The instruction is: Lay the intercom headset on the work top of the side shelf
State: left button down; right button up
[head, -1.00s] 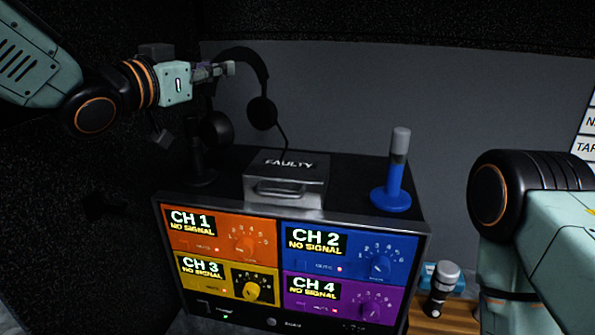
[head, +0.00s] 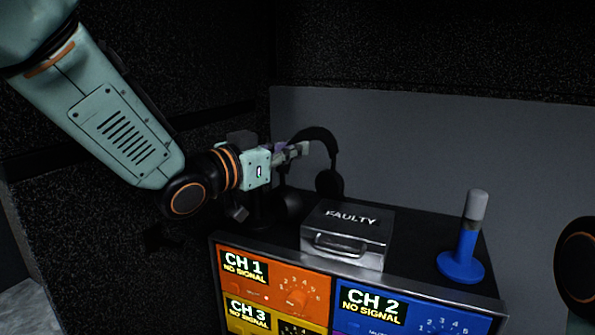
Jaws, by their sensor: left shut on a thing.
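The intercom headset (head: 329,183) is black, with a curved headband and round ear cups, at the back left of the rack top. My left gripper (head: 298,152) is shut on its headband. A dark ear cup hangs below the gripper, close to a dark stand (head: 262,212); I cannot tell whether they touch. The side shelf and its work top are not visible now. Only a dark joint of my right arm shows at the right edge; its gripper is out of view.
The channel rack (head: 275,292) has coloured panels. On its top are a silver box marked FAULTY (head: 345,240) and a blue stand with a grey upper part (head: 463,255). Dark walls close in behind and at the left.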

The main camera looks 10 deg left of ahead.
aim_at(281, 174)
jog(key=shift+w+d, duration=0.1)
jog(key=shift+w, duration=0.1)
pick_arm(q)
jog(key=f, duration=0.4)
jog(key=shift+w, duration=0.35)
pick_arm(e)
jog(key=shift+s+r, duration=0.1)
pick_arm(q)
jog(key=shift+s, duration=0.3)
jog(key=c, duration=1.8)
grip_release()
jog(key=shift+w+d+f, duration=0.15)
jog(key=shift+f, duration=0.05)
jog(key=o, duration=0.4)
jog(key=shift+w, duration=0.1)
jog(key=shift+c, duration=0.2)
jog(key=shift+a, duration=0.25)
pick_arm(e)
jog(key=shift+s, duration=0.1)
pick_arm(q)
jog(key=shift+s+r, duration=0.1)
jog(key=shift+s, duration=0.15)
jog(key=shift+d+r, duration=0.1)
pick_arm(e)
jog(key=shift+s, duration=0.1)
